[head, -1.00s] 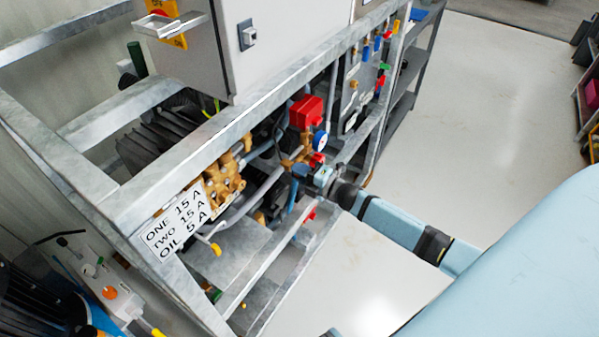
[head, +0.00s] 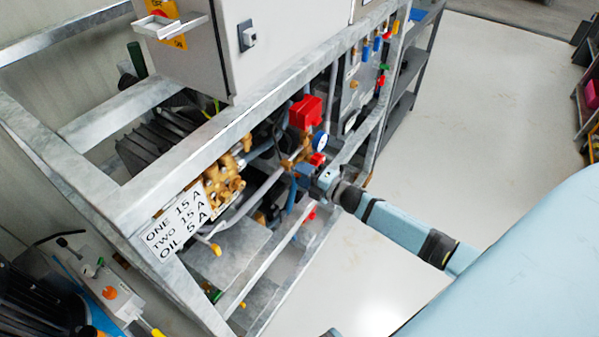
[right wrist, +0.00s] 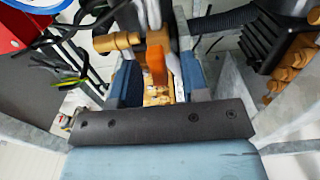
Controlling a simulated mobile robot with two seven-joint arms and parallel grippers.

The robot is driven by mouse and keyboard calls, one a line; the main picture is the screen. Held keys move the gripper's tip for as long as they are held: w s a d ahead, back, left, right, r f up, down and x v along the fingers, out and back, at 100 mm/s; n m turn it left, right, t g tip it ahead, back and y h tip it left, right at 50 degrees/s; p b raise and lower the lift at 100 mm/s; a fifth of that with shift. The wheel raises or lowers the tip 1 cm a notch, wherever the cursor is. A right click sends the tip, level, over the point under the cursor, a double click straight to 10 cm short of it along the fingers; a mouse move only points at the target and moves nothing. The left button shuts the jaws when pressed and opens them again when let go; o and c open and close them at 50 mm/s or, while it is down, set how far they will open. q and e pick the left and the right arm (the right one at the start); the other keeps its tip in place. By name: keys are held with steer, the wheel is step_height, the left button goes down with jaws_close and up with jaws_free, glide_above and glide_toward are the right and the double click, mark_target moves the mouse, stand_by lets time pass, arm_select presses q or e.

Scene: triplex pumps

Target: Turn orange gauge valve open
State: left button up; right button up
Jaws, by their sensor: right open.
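The orange valve handle (right wrist: 156,62) stands between the two blue fingers of my right gripper (right wrist: 160,82) in the right wrist view. The fingers are apart, one on each side of it, and I cannot tell whether either touches it. Brass fittings (right wrist: 118,41) lie just beyond. In the head view my right gripper (head: 303,175) reaches in at the frame, below the blue-rimmed gauge (head: 320,141) and a small red handle (head: 317,159). The orange handle is not clearly visible there. My left gripper is not in view.
A red box (head: 306,112) sits above the gauge. The galvanised frame rail (head: 250,100) runs diagonally past the pump's brass manifold (head: 224,183). In the right wrist view, black ribbed parts (right wrist: 275,45) are at right. Open floor (head: 480,110) lies to the right.

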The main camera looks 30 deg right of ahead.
arm_select(q)
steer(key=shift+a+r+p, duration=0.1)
steer(key=shift+p, duration=0.4)
arm_select(e)
steer(key=v, duration=1.2)
steer(key=shift+s, duration=0.25)
